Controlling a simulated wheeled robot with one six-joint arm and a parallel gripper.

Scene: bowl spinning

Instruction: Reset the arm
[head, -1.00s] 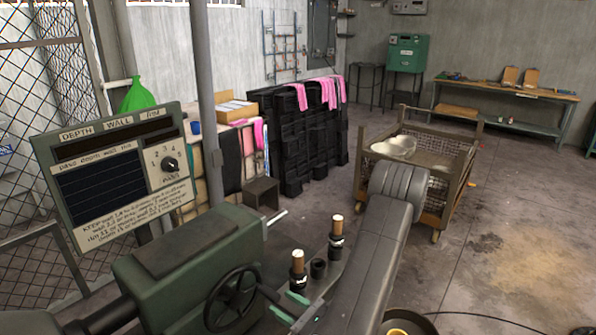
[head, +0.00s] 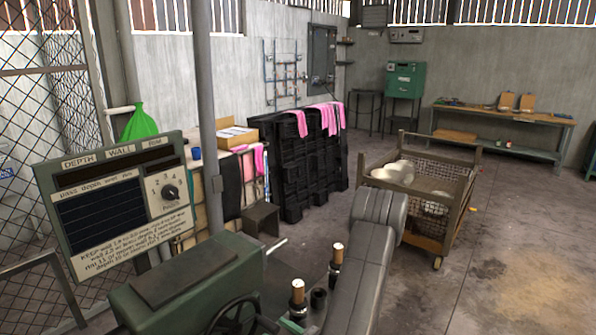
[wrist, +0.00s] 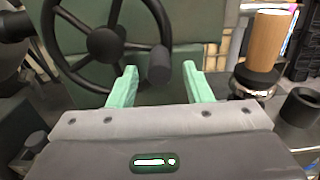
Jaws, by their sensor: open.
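My gripper (wrist: 162,88) is open in the wrist view. Its two pale green fingers stand apart with nothing held between them. A black handwheel (wrist: 105,43) on the green machine is just beyond the fingers, and its dark knob shows near the gap. I cannot tell whether a finger touches the knob. In the head view my grey arm (head: 362,265) reaches down in front of the green machine (head: 185,285). My gripper is mostly hidden there, at the lower edge of the picture.
Wooden-handled tools (head: 337,254) stand right of the handwheel, close to my arm. A panel marked "DEPTH WALL RIM" (head: 115,205) stands at left. A wire-sided cart (head: 432,190) with pale bowls (head: 398,173) is beyond my arm. Open floor lies to the right.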

